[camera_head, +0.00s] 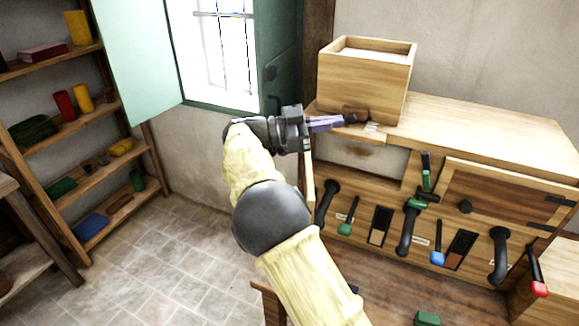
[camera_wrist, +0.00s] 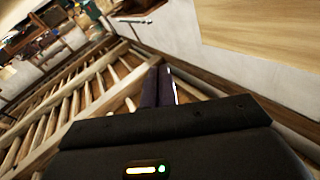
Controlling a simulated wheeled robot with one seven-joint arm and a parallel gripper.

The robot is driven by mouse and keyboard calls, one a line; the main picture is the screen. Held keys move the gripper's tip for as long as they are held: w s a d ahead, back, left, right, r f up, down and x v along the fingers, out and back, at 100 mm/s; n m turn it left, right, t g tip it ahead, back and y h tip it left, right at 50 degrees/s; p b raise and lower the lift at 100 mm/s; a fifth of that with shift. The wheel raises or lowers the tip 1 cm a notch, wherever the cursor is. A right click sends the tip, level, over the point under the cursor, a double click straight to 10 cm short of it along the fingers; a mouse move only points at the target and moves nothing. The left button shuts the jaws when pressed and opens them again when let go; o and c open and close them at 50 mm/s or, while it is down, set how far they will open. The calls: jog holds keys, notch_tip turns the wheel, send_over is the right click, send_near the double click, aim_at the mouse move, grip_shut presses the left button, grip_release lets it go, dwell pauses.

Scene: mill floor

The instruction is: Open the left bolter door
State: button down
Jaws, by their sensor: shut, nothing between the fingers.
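The bolter is a pale wooden cabinet (camera_head: 490,128) at the right of the head view. At its left front is an opening (camera_head: 360,155) with a pale interior. A narrow upright wooden strip (camera_head: 309,182) at the left edge of this opening looks like the left door swung out and seen edge-on; my arm partly hides it. The right door (camera_head: 500,195) is closed, with a dark knob and black hinges. My gripper (camera_head: 335,122) has its purple fingers together and empty, near the cabinet's top front left edge. In the wrist view the shut fingers (camera_wrist: 158,88) point towards slatted wooden framing (camera_wrist: 85,95).
A wooden box (camera_head: 365,85) stands on the cabinet top. Black spouts and coloured-handled levers (camera_head: 437,257) stick out below the doors. An open green shutter (camera_head: 130,50) and shelves (camera_head: 95,175) are on the left. The tiled floor (camera_head: 185,250) there is clear.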

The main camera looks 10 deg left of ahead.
jog(key=w+d+r+n+t+y, duration=0.1)
jog(key=w+d+n+t+y, duration=0.45)
jog(key=d, duration=0.25)
jog(key=w+d+r+n+t+y, duration=0.2)
jog(key=w+d+n+t+y, duration=0.35)
jog(key=d, duration=0.25)
jog(key=s+d+f+n+g+y+p, duration=0.1)
jog(key=s+d+f+g+y, duration=0.1)
jog(key=s+f+g, duration=0.3)
jog(key=s+d+f+n+g+y+p, duration=0.1)
jog(key=s+f+g, duration=0.4)
jog(key=s+f, duration=0.6)
jog(key=s+d+f+n+g+y, duration=0.3)
jog(key=s+f, duration=0.5)
jog(key=s, duration=1.1)
jog(key=shift+s+d+f+g+y+p, duration=0.2)
jog(key=shift+s+g+y+p, duration=0.2)
jog(key=shift+g+y, duration=0.4)
jog(key=shift+r, duration=0.1)
